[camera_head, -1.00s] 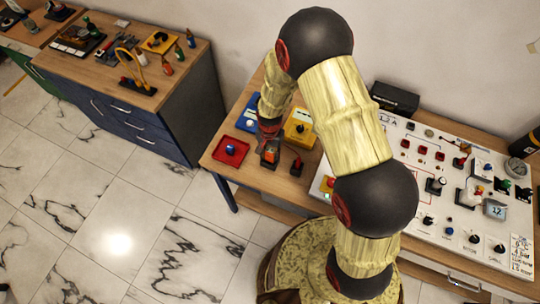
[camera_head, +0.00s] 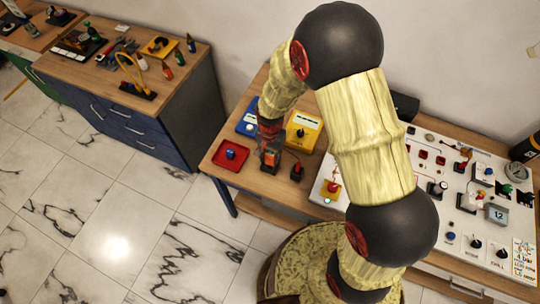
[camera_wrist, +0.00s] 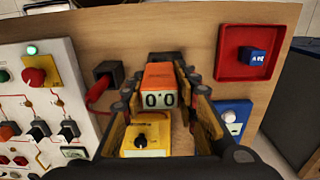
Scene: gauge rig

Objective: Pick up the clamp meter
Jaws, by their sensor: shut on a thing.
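The clamp meter, an orange device with a pale display reading 0.0, sits between my fingers in the wrist view (camera_wrist: 158,76). In the head view it shows as a small orange and dark shape (camera_head: 271,157) at the end of my arm. My gripper (camera_wrist: 160,92) is shut on it, one finger along each side. The gripper also shows in the head view (camera_head: 270,150), partly blurred into the dark wrist. I cannot tell whether the meter is clear of the wooden table.
A white panel (camera_head: 461,232) fills the right. The wooden table (camera_head: 222,140) has bare wood at left.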

